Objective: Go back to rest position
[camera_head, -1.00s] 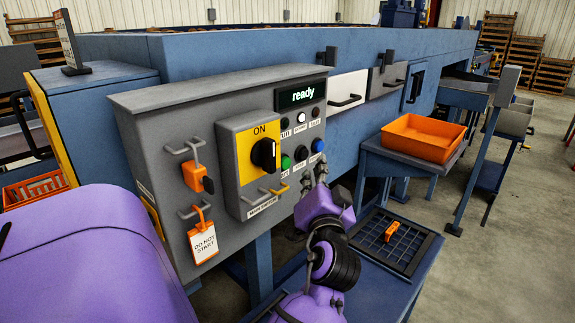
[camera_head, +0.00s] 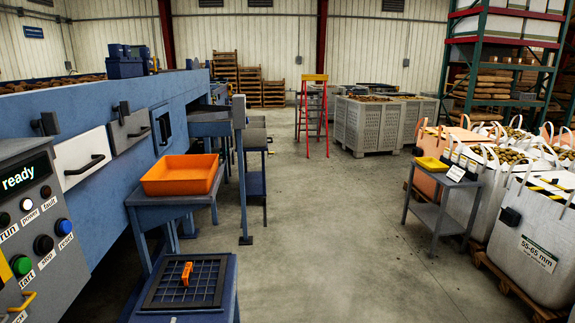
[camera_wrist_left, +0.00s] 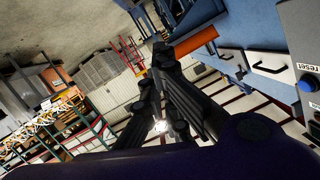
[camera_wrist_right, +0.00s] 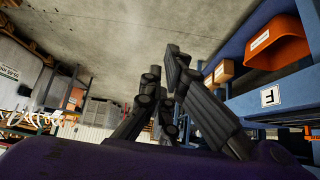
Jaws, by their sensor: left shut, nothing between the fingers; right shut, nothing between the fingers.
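Neither gripper shows in the head view now. In the left wrist view my left gripper (camera_wrist_left: 160,55) is shut and empty, with the blue machine and its reset button (camera_wrist_left: 306,86) to the right. In the right wrist view my right gripper (camera_wrist_right: 164,72) is shut and empty, apart from the blue framework and an orange bin (camera_wrist_right: 278,42) at the right. The grey control panel (camera_head: 48,250) stands at the left edge of the head view, and its display (camera_head: 20,178) reads "ready".
An orange tray (camera_head: 182,175) sits on a blue stand, with an orange object (camera_head: 187,273) on a dark grid in front. A small grey table (camera_head: 440,215) and white bulk bags (camera_head: 535,235) stand at right. The middle floor (camera_head: 320,230) is clear.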

